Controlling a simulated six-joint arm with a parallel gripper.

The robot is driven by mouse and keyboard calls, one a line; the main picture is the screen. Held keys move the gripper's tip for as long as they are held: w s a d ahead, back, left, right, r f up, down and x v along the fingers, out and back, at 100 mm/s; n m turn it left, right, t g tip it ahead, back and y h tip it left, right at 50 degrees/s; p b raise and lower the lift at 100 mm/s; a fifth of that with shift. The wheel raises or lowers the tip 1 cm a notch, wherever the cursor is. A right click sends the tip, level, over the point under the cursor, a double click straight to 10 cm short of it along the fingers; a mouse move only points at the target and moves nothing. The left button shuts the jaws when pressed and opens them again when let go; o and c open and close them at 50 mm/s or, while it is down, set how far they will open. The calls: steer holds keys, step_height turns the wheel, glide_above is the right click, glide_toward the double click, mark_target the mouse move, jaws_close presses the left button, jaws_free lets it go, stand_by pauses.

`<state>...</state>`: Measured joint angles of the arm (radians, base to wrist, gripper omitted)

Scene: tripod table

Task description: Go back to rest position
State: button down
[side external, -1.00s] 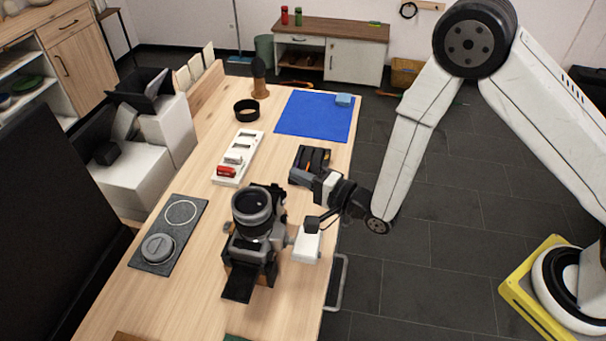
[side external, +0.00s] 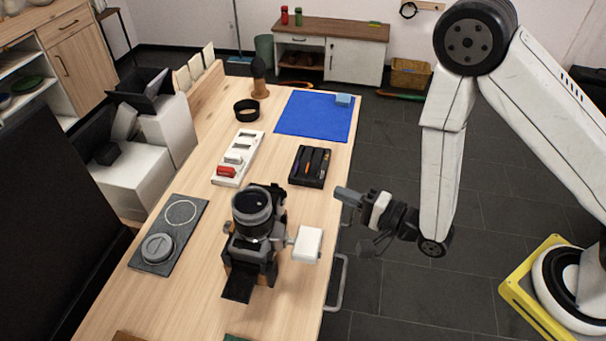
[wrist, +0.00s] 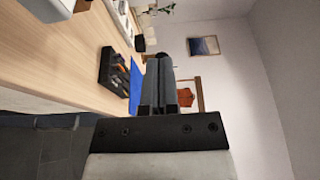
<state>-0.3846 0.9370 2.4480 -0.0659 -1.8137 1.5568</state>
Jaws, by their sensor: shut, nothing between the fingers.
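My gripper (side external: 347,195) is just off the table's right edge in the side view, fingers pointing left towards the table. It is shut and empty. In the wrist view its closed fingers (wrist: 160,88) point away from the camera, with the table to their left. The wooden table (side external: 296,215) runs beside it. A camera-like device (side external: 252,215) on a stand, with a white block (side external: 307,244) on its right side, stands on the table to the left of my gripper, apart from it.
A black tray with pens (side external: 310,167) lies near the table's right edge, also seen in the wrist view (wrist: 112,70).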

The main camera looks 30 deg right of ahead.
stand_by(0.3)
steer(key=w+d+n+g+h, duration=0.2)
steer(key=d+n+g+h, duration=0.45)
steer(key=d, duration=0.25)
steer(key=s+d+r+n+g+h, duration=0.1)
steer(key=s+d+r+n+g, duration=0.4)
steer(key=s, duration=0.5)
steer(key=shift+d+n+g, duration=0.65)
steer(key=shift+d+g, duration=0.25)
steer(key=shift+g, duration=0.15)
